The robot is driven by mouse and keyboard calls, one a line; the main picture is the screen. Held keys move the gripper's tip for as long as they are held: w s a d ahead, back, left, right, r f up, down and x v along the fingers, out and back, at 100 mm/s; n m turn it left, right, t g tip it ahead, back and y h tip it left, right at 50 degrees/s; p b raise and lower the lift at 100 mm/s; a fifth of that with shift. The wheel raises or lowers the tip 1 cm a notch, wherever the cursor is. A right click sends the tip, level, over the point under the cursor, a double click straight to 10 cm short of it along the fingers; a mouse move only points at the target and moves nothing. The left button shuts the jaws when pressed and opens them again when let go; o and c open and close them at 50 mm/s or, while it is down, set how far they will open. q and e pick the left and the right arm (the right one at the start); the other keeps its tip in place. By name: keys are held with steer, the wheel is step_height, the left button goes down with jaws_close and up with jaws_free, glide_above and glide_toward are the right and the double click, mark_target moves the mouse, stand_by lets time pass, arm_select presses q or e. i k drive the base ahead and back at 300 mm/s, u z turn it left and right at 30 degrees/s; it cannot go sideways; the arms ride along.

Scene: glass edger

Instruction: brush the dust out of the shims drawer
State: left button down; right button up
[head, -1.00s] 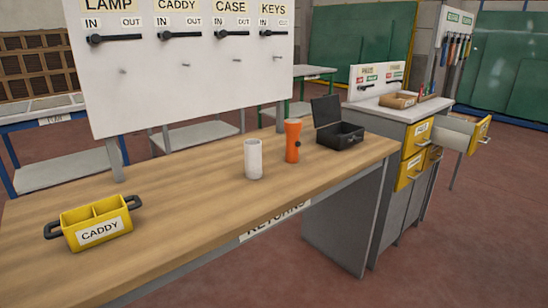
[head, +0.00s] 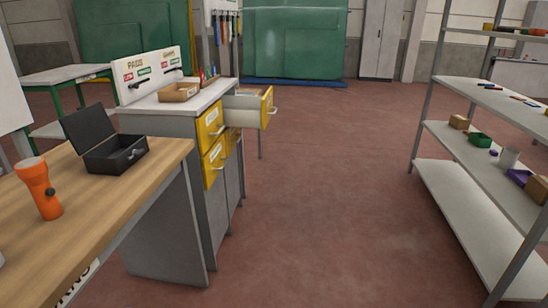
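In the head view a grey cabinet (head: 165,240) stands beyond the wooden bench, with yellow-fronted drawers. The upper near drawer (head: 210,122) and the one below it (head: 214,163) look shut. A farther drawer (head: 267,107) is pulled out to the right, showing its pale side wall. The labels are too small to read, so I cannot tell which drawer is the shims drawer. The inside of the open drawer is mostly hidden, and no dust can be made out. I cannot pick out a brush for certain. Neither of my grippers is in view.
An orange torch (head: 40,189) and an open black case (head: 114,154) stand on the wooden bench (head: 95,205). A cardboard tray (head: 179,93) sits on the cabinet top. Grey shelving (head: 460,165) stands at the right. The red floor (head: 325,200) between is clear.

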mark_target(238, 111)
steer(key=z, duration=0.7)
steer(key=i, duration=1.85)
steer(key=u, duration=0.85)
steer(key=i, duration=1.25)
steer(key=u, duration=1.15)
